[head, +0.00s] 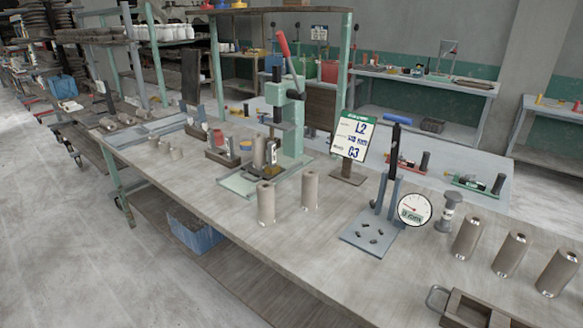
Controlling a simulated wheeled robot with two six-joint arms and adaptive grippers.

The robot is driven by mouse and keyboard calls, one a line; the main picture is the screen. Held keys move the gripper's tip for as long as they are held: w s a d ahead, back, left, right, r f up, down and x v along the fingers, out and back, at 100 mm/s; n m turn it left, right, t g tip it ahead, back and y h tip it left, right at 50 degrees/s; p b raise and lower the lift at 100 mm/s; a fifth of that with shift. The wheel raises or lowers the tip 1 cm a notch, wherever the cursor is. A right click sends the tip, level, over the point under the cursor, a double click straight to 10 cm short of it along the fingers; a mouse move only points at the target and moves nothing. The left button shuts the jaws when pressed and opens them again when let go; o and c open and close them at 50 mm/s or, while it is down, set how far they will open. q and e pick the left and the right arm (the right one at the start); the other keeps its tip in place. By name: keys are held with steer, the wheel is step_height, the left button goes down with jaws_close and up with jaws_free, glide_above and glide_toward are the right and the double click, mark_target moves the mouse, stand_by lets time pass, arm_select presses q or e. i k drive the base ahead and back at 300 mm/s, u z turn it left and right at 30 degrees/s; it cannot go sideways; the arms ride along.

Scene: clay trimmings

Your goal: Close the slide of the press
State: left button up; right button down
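A green arbor press (291,140) stands near the middle of the long bench, towards its far side. Its lever with a red handle (283,44) points up. A dark ram shows on the press's left side. A pale green base plate (240,183) with a raised edge reaches out in front of the press column. A grey clay cylinder (259,152) stands at this plate and partly hides it. I cannot tell which part is the slide or how far it is open. Neither of my grippers is in view.
Two clay cylinders (266,203) (310,190) stand in front of the press. Right of them are a sign (353,138), a gauge stand (372,235) and several more cylinders (466,238). A wooden box with a metal handle (478,308) lies at the bottom right. The bench's front middle is clear.

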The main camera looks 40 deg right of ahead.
mark_target(268, 173)
steer(key=z, duration=0.55)
steer(key=i, duration=0.75)
steer(key=z, duration=0.1)
